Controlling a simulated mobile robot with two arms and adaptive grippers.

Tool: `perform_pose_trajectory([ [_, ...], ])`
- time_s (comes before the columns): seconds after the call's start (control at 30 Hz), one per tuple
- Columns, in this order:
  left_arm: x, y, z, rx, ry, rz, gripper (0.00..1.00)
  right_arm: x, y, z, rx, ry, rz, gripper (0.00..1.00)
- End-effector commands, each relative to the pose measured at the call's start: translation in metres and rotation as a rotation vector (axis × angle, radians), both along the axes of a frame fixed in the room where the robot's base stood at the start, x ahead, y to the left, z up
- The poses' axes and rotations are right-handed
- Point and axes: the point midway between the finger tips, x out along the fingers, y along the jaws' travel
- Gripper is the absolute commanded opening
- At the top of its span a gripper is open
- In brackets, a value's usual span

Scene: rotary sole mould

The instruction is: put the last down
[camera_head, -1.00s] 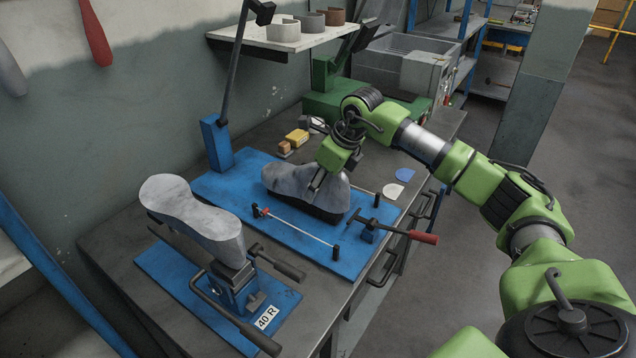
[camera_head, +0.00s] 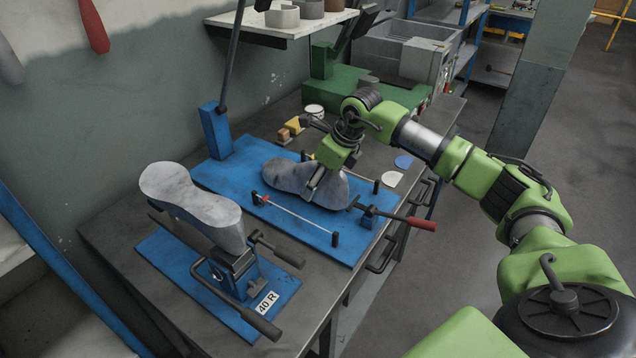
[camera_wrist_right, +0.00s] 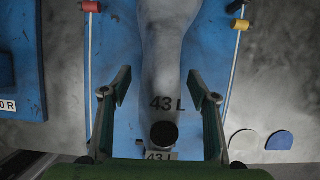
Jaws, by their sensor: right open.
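The grey last marked 43 L (camera_head: 285,175) lies on the blue plate (camera_head: 222,178) at the back of the bench, between thin rods. In the right wrist view, the last (camera_wrist_right: 161,60) runs lengthwise over the blue plate, with a dark round hole near its 43 L mark. My right gripper (camera_head: 318,184) is over the near end of the last. In the wrist view, the right gripper (camera_wrist_right: 159,85) is open, with one finger on each side of the last and visible gaps. My left gripper is not in view.
A second grey last (camera_head: 190,195) stands on a clamp with black handles, on a blue base labelled 40 R (camera_head: 266,302). A red-handled clamp (camera_head: 420,223) sticks out over the bench edge. Small blocks (camera_head: 290,126) and a white cup (camera_head: 314,111) stand behind the plate.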

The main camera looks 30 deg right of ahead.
Motion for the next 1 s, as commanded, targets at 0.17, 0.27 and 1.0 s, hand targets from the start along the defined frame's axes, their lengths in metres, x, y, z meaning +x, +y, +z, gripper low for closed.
perform_pose_trajectory([
  [0.17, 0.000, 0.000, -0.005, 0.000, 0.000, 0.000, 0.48, -0.010, -0.006, 0.028, -0.003, -0.007, 0.000, 0.55],
  [0.27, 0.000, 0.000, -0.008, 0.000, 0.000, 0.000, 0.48, -0.018, -0.009, 0.049, -0.003, -0.007, 0.000, 0.55],
  [1.0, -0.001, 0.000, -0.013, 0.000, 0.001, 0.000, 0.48, -0.041, -0.017, 0.107, 0.000, -0.002, 0.001, 0.55],
])
